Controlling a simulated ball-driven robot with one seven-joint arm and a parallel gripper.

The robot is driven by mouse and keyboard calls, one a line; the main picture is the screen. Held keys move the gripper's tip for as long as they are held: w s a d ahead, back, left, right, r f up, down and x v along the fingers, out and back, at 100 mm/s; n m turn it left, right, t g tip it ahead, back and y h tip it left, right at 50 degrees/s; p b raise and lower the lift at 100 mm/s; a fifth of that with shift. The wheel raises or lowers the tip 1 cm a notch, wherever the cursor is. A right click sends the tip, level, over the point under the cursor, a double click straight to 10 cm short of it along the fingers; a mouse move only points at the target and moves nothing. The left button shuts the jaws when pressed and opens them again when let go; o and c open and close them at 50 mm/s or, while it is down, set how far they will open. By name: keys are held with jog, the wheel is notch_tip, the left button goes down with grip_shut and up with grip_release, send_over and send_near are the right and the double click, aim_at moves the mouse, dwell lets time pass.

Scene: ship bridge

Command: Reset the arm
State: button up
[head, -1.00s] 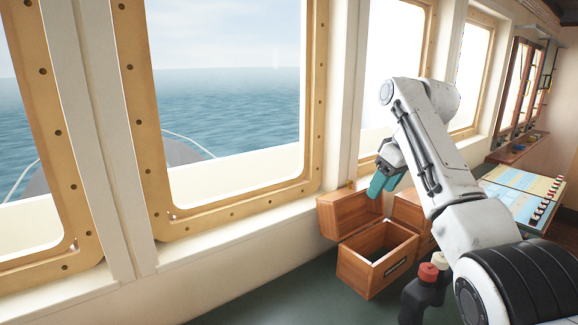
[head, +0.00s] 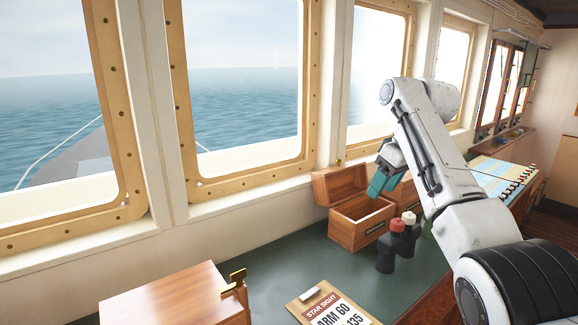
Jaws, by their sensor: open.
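My arm (head: 430,150) is bent and raised on the right side of the head view. My gripper (head: 383,183) has teal fingers and points down and to the left. It shows in front of the open wooden box and overlaps its right side in the picture. The gripper is open, and I see nothing held in it. The fingertips are small here, and the gap between them is hard to make out.
Windows line the wall behind.

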jog(key=s+f+m, duration=0.1)
jog(key=s+f, duration=0.5)
jog(key=f, duration=0.5)
jog(key=s+f+m+g, duration=0.1)
jog(key=s+f, duration=0.4)
jog(key=f, duration=0.6)
jog(key=s+f+m, duration=0.1)
jog(key=s+f, duration=0.5)
jog(key=f, duration=0.5)
jog(key=s+d+f+m, duration=0.1)
jog(key=s+f, duration=0.2)
jog(key=s, duration=0.3)
jog(key=s+d+f+m+g+h, duration=0.1)
jog(key=s+f, duration=0.2)
jog(key=s, duration=0.4)
jog(key=s+f+m, duration=0.1)
jog(key=s+f, duration=0.2)
jog(key=s, duration=0.3)
jog(key=s+d+m+h, duration=0.1)
jog(key=s+d, duration=0.1)
jog(key=s, duration=0.7)
jog(key=s+d+r+m, duration=0.1)
jog(key=s+d, duration=0.1)
jog(key=s, duration=0.7)
jog(key=shift+g+h, duration=0.3)
jog(key=shift+h, duration=0.1)
